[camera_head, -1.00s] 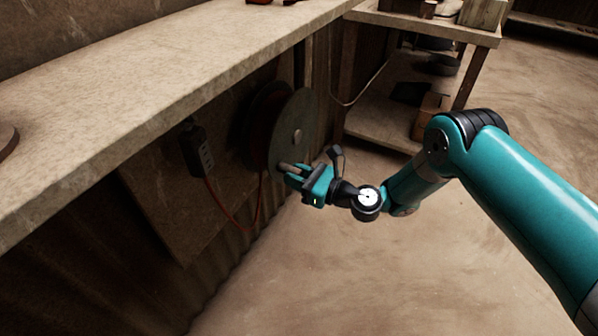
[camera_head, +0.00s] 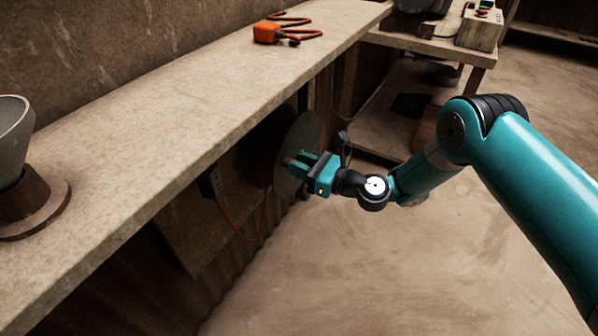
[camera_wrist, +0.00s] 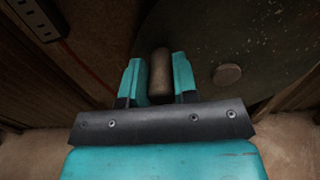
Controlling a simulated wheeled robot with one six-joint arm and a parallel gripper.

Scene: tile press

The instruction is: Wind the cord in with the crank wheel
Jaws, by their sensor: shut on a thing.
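The crank wheel (camera_head: 306,137) is a grey-green disc on a reel mounted under the bench, partly hidden by the bench edge and my gripper. In the wrist view its face (camera_wrist: 268,45) fills the upper right, with a round hub (camera_wrist: 227,75). In the wrist view my gripper (camera_wrist: 158,80) is shut on the wheel's brown handle (camera_wrist: 160,72), which stands between the two teal fingers. The red-orange cord (camera_head: 240,235) hangs in a loop from a dark power strip (camera_head: 212,182) toward the reel.
The bench top (camera_head: 190,100) overhangs the wheel closely. On it are an orange box with cord (camera_head: 267,32) and a grey bowl on a brown stand (camera_head: 14,140). A shelf table (camera_head: 425,42) stands behind. The floor at right (camera_head: 440,270) is clear.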

